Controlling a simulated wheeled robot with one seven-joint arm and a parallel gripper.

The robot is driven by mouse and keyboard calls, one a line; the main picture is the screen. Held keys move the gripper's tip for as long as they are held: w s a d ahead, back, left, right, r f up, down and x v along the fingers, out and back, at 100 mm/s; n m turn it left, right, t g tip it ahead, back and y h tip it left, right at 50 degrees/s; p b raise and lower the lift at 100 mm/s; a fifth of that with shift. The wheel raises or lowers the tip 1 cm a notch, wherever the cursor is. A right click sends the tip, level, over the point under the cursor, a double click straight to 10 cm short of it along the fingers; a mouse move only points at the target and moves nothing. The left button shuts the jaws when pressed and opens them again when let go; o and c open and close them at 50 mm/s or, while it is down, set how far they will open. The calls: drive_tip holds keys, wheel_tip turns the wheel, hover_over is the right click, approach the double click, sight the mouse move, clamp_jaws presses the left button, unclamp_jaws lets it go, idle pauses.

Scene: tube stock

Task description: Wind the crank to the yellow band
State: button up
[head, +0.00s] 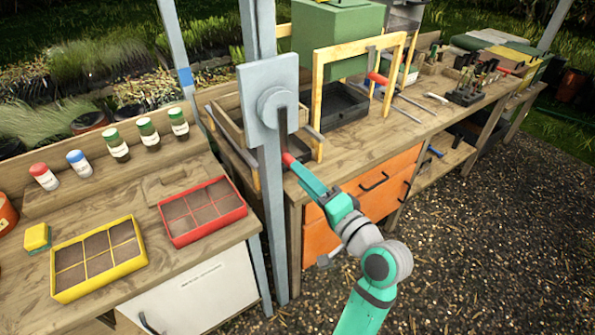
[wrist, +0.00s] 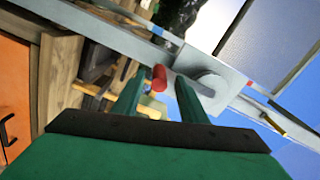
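The crank is on a grey plate (head: 252,84) fixed to a grey post, with a round hub (head: 277,106). A dark crank arm (head: 283,128) hangs down from the hub to a red handle (head: 289,159). My gripper (head: 296,167) is at the handle. In the wrist view the two green fingers of my gripper (wrist: 158,85) stand apart, with the red handle (wrist: 159,77) between their tips and gaps on both sides. The hub (wrist: 203,84) shows to its right. I cannot make out a yellow band on the crank with certainty.
A wooden bench with orange drawers (head: 382,187) stands right of the post, with a yellow frame (head: 318,104) on it. The left bench holds a yellow tray (head: 78,292), a red tray (head: 170,239) and several bottles. Gravel at the right is clear.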

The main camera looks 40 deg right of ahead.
drive_tip(key=s, duration=0.7)
drive_tip(key=shift+a, duration=0.35)
drive_tip(key=s+a+f+n+g+h, duration=0.1)
drive_tip(key=a+f, duration=0.4)
drive_tip(key=f, duration=0.3)
drive_tip(key=a+f+n+g, duration=0.1)
drive_tip(key=a+f, duration=0.3)
drive_tip(key=f, duration=0.3)
drive_tip(key=s+a+f+n+g+h, duration=0.1)
drive_tip(key=a+f+n+g, duration=0.1)
drive_tip(key=a+f, duration=0.45)
drive_tip(key=s+a+f+n+y, duration=0.1)
drive_tip(key=s+a+n, duration=0.4)
drive_tip(key=s+a, duration=0.4)
drive_tip(key=s+a+f+n+t+y, duration=0.1)
drive_tip(key=s+a+f+n+y, duration=0.1)
drive_tip(key=s+a+n, duration=0.4)
drive_tip(key=s+a, duration=0.2)
drive_tip(key=a, duration=0.1)
drive_tip(key=shift+s+a+f+y, duration=0.2)
drive_tip(key=shift+s+f+y, duration=0.05)
drive_tip(key=shift+s+y, duration=0.1)
